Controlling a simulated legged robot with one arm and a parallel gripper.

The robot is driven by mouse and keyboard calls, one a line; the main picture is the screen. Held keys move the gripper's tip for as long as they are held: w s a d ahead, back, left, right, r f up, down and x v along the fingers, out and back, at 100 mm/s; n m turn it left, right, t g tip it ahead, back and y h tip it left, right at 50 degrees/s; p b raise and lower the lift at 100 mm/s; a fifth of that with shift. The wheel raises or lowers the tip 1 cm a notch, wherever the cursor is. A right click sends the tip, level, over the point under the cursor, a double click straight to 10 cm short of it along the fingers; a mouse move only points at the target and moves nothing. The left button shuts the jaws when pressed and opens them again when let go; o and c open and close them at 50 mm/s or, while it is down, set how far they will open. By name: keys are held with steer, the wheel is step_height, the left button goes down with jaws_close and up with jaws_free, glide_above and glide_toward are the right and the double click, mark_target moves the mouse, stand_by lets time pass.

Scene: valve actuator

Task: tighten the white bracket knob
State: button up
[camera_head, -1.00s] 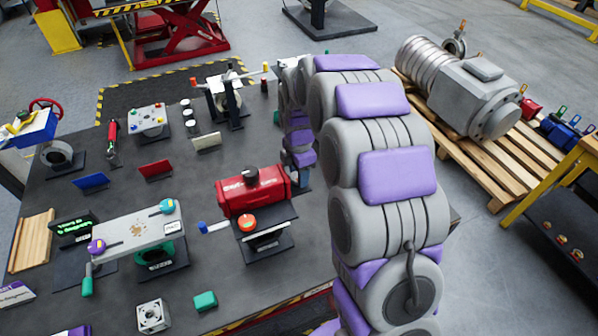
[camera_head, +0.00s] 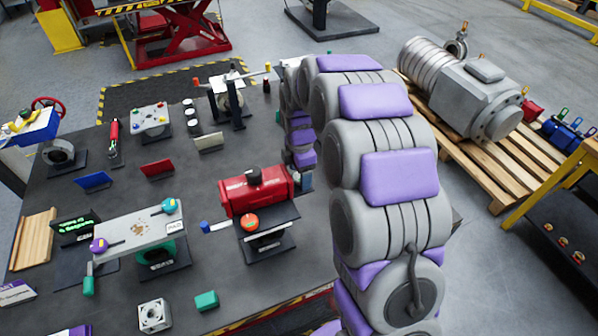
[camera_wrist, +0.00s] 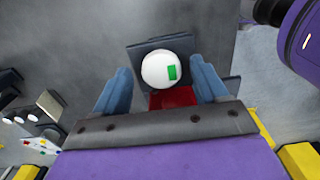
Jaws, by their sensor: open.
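In the wrist view, a round white knob (camera_wrist: 155,72) with a green rectangular mark sits in front of a dark plate (camera_wrist: 143,49). My gripper (camera_wrist: 158,68) is open, with one blue-grey finger to the left of the knob and one to the right. Gaps show between the fingers and the knob, so it does not look gripped. A red part (camera_wrist: 172,97) shows just below the knob, partly hidden by my gripper. In the head view, I cannot make out the white knob; my arm reaches down beside the red actuator (camera_head: 255,190).
The dark table (camera_head: 200,262) carries several mock-ups. A grey panel with levers (camera_head: 137,232) stands left of the red actuator, and a small green block (camera_head: 206,300) lies in front. A large grey motor (camera_head: 470,90) rests on a wooden pallet (camera_head: 515,165) at right.

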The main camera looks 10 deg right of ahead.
mark_target(299, 176)
step_height(299, 176, up, 17)
stand_by(0.4)
steer(key=shift+a, duration=0.1)
stand_by(0.4)
